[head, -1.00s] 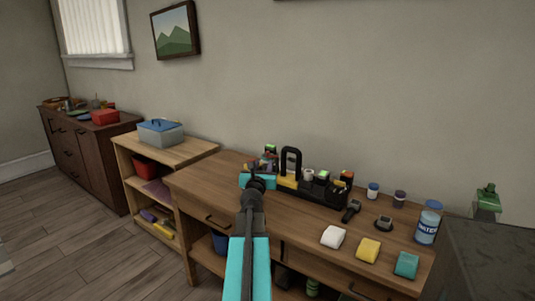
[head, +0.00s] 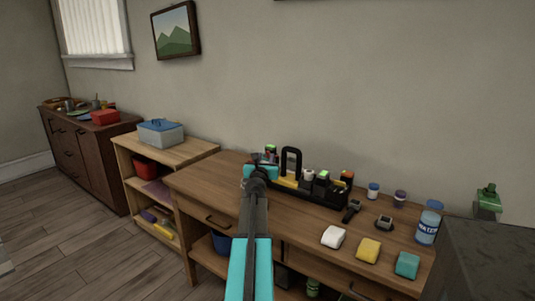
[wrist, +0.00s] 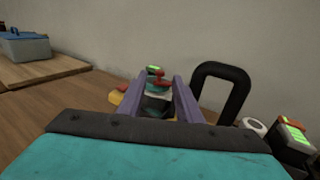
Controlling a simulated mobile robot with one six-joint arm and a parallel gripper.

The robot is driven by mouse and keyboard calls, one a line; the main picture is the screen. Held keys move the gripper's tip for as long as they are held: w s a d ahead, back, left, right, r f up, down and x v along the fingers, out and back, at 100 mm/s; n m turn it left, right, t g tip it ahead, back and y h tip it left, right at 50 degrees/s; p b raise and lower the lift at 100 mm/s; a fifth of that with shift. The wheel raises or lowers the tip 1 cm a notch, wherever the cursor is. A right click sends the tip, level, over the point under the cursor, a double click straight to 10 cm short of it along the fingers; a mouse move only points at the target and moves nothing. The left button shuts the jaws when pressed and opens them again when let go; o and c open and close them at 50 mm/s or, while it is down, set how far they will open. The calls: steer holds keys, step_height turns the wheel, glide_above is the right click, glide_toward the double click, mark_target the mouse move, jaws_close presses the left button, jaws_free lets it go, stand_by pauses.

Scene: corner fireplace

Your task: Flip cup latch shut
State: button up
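A small cup (wrist: 158,98) with a green top and a red latch piece (wrist: 158,75) shows in the wrist view, between and beyond my gripper's two purple fingers. Its green top also shows in the head view (head: 270,148), at the left end of a black caddy. My gripper (wrist: 158,82) is open, with a finger to each side of the cup in the picture. I cannot tell whether either finger touches it. The latch's exact angle is too small to tell, and the cup's lower part is partly hidden. In the head view, my wrist hides the fingers.
The black caddy (head: 312,196) with a tall handle (head: 291,152) holds several items right of my gripper. White (head: 333,236), yellow (head: 368,249) and teal (head: 407,264) blocks and a water bottle (head: 428,223) stand on the wooden desk (head: 205,190). The desk's left part is clear.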

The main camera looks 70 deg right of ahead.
mark_target(268, 152)
steer(key=shift+x, duration=3.35)
steer(key=shift+c, duration=0.5)
jaws_close()
